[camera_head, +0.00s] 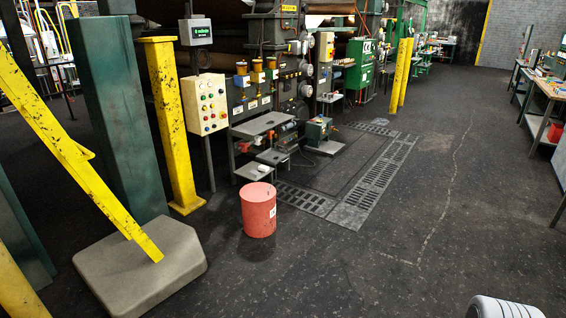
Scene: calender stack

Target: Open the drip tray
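I cannot single out the drip tray for sure. A grey flat tray-like shelf (258,124) juts from the front of the machine, below a row of small brass-topped units. A lower grey plate (272,157) and a pale flat piece (253,172) sit beneath it near the floor. They are too small to tell whether any of them slides or stands open. My gripper is not in view.
A red drum (258,210) stands on the floor before the machine. Floor grates (372,187) lie mid-floor.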

